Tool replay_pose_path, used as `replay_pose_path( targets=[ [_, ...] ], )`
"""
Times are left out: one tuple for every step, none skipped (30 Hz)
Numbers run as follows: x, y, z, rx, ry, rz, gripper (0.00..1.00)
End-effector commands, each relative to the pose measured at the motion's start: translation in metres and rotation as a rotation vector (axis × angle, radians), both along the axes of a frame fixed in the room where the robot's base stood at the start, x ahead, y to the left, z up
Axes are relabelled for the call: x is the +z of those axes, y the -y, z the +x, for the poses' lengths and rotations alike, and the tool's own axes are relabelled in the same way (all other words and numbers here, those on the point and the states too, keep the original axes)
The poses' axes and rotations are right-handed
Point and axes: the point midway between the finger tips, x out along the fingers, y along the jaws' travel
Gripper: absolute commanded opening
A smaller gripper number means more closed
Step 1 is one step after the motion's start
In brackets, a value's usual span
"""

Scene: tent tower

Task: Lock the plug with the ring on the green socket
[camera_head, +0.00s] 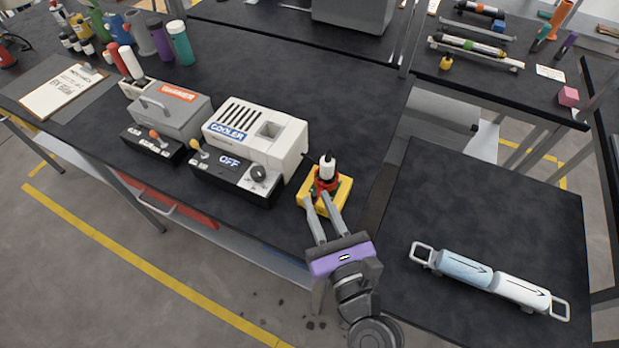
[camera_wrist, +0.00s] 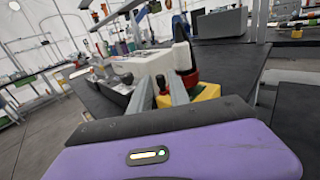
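A white plug with a black top (camera_head: 327,165) stands upright in a red ring (camera_head: 326,182) on a yellow block (camera_head: 343,190) near the table's front edge. In the wrist view the plug (camera_wrist: 182,56), the red ring (camera_wrist: 190,78) and the yellow block (camera_wrist: 207,92) are just beyond the right finger. My gripper (camera_head: 317,196) has its fingers apart, with the tips close in front of the ring. Whether they touch it I cannot tell.
The white cooler box (camera_head: 285,135) and its black OFF control panel (camera_head: 235,180) stand left of the yellow block. A warmer (camera_head: 175,110) is further left. On the right-hand table lies a blue and white cylinder with end handles (camera_head: 490,280); the rest of that table is clear.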

Motion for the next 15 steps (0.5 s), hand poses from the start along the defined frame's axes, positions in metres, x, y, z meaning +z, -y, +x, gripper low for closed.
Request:
replay_pose_path(
  targets=[
    [0.004,-0.003,0.008,0.000,0.002,-0.002,0.22],
    [0.004,-0.005,0.013,0.000,0.003,-0.003,0.22],
    [0.004,-0.007,0.019,-0.001,0.003,-0.003,0.22],
    [0.004,-0.009,0.023,-0.001,0.003,-0.003,0.22],
    [0.004,-0.011,0.027,-0.001,0.003,-0.004,0.22],
    [0.004,-0.014,0.032,0.000,0.002,-0.005,0.22],
    [0.004,-0.015,0.035,0.000,0.003,-0.004,0.22],
    [0.004,-0.017,0.038,0.000,0.002,-0.005,0.22],
    [0.004,-0.019,0.042,-0.001,0.003,-0.004,0.22],
    [0.003,-0.020,0.045,-0.001,0.002,-0.005,0.22],
    [0.003,-0.021,0.047,-0.002,0.002,-0.004,0.22],
    [0.002,-0.022,0.050,-0.002,0.001,-0.003,0.22],
    [0.002,-0.023,0.051,-0.001,0.002,-0.004,0.22],
    [0.002,-0.023,0.053,-0.002,0.002,-0.004,0.22],
    [0.002,-0.024,0.054,-0.002,0.002,-0.004,0.22]
  ],
)
